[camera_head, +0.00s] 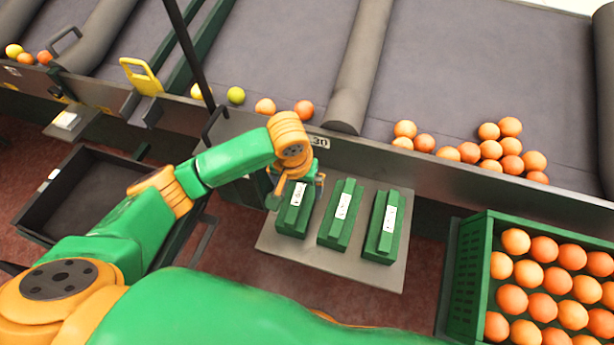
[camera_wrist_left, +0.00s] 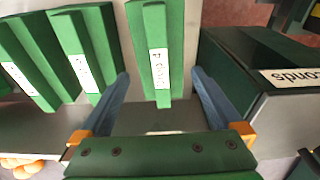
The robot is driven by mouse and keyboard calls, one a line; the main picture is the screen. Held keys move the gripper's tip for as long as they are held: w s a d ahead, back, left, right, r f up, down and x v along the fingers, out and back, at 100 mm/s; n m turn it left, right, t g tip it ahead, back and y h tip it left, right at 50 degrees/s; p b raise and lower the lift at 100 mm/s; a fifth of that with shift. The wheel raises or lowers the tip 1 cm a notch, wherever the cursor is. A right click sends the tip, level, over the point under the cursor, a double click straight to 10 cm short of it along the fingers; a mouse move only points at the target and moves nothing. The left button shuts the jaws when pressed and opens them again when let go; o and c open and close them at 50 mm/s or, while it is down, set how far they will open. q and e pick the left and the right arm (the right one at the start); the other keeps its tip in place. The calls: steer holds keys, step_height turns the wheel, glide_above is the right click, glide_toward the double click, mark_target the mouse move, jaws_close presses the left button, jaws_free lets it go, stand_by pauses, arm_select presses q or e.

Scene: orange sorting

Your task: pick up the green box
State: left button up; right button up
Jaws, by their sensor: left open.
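Three green boxes with white labels stand side by side on a grey plate (camera_head: 330,268): a left one (camera_head: 294,219), a middle one (camera_head: 341,228) and a right one (camera_head: 383,241). My left gripper (camera_head: 297,193) is open over the far end of the left box and partly covers it. In the left wrist view, that box (camera_wrist_left: 155,28) appears between the two spread blue-grey fingers (camera_wrist_left: 161,74), with a gap on each side. The other two boxes (camera_wrist_left: 82,35) (camera_wrist_left: 25,60) show to the left there. My right gripper is out of view.
A dark green bin (camera_wrist_left: 262,82) with a partly readable label stands beside the plate. A green crate (camera_head: 468,275) of oranges is at the right. An empty black tray (camera_head: 62,215) is at the left. Conveyor belts (camera_head: 480,70) with loose fruit run behind a metal edge.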

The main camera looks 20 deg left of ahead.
arm_select(q)
steer(key=shift+w+f, duration=0.2)
steer(key=shift+w, duration=0.05)
steer(key=f, duration=0.6)
steer(key=shift+s+f+b, duration=0.1)
steer(key=shift+s+b, duration=0.15)
steer(key=shift+b, duration=0.15)
steer(key=shift+w, duration=0.15)
steer(key=c, duration=1.4)
